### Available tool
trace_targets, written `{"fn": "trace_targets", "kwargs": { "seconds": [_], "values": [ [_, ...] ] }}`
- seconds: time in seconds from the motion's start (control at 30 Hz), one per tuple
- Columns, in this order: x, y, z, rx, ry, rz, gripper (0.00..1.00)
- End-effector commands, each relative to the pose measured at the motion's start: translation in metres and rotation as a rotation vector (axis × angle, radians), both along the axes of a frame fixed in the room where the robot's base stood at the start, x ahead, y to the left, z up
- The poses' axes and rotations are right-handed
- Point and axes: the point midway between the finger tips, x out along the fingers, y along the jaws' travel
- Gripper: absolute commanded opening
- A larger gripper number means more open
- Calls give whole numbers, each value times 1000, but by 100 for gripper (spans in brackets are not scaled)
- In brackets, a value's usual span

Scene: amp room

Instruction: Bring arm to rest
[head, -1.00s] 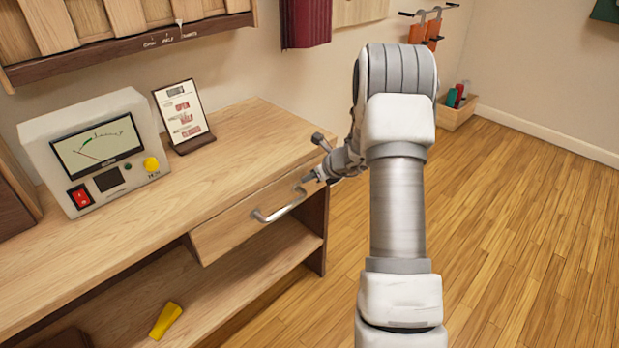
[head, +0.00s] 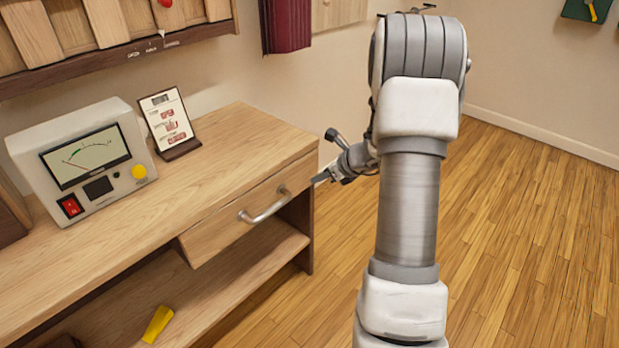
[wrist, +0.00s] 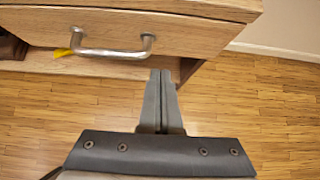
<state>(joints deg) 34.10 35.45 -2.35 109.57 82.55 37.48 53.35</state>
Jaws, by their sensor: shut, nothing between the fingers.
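My gripper (head: 318,180) is at the right end of the wooden desk, just off the drawer's front. Its fingers are together and empty, as the wrist view (wrist: 161,100) shows. The drawer (head: 225,222) has a curved metal handle (head: 264,210). The handle also shows in the wrist view (wrist: 112,52), ahead and to the left of the fingers, apart from them. The drawer front sticks out a little from the desk. My arm stretches up from the bottom of the head view and hides part of the wall and floor behind it.
On the desk (head: 235,130) stand a meter box (head: 85,160) and a card stand (head: 170,122). A yellow object (head: 157,324) lies on the lower shelf (head: 215,290). A wall cabinet (head: 110,35) hangs above. The wooden floor (head: 530,240) to the right is clear.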

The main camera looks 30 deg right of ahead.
Motion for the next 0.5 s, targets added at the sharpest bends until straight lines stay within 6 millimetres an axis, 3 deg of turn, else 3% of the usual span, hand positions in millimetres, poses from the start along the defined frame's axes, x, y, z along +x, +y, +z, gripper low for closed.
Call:
{"fn": "trace_targets", "kwargs": {
  "seconds": [0.33, 0.5],
  "values": [
    [-9, -1, 10, -5, -2, 9, 0],
    [-12, 27, 40, -102, -33, 163, 0]
  ]
}}
